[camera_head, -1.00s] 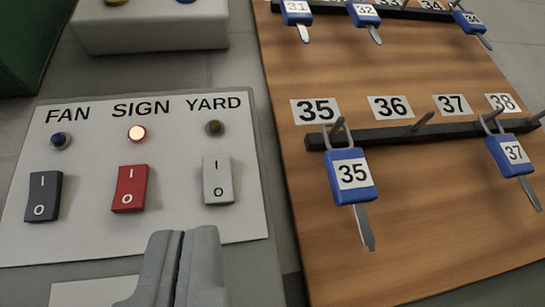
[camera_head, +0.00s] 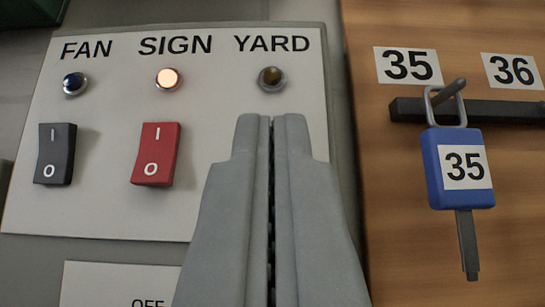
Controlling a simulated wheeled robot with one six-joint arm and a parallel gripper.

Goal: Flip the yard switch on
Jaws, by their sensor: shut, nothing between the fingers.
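The switch panel (camera_head: 110,216) is a pale plate with FAN, SIGN and YARD labels, a lamp under each label and rocker switches below. My gripper (camera_head: 272,118) is shut and empty, with its fingertips just below the YARD lamp (camera_head: 271,78). The white YARD switch is hidden behind the fingers; I cannot tell whether they touch it.
A wooden key board (camera_head: 380,230) stands to the right of the panel. A blue key tag 35 (camera_head: 458,168) with its key hangs there from a peg on a dark rail (camera_head: 510,111). Below the panel is a white label (camera_head: 115,285) partly reading OFF.

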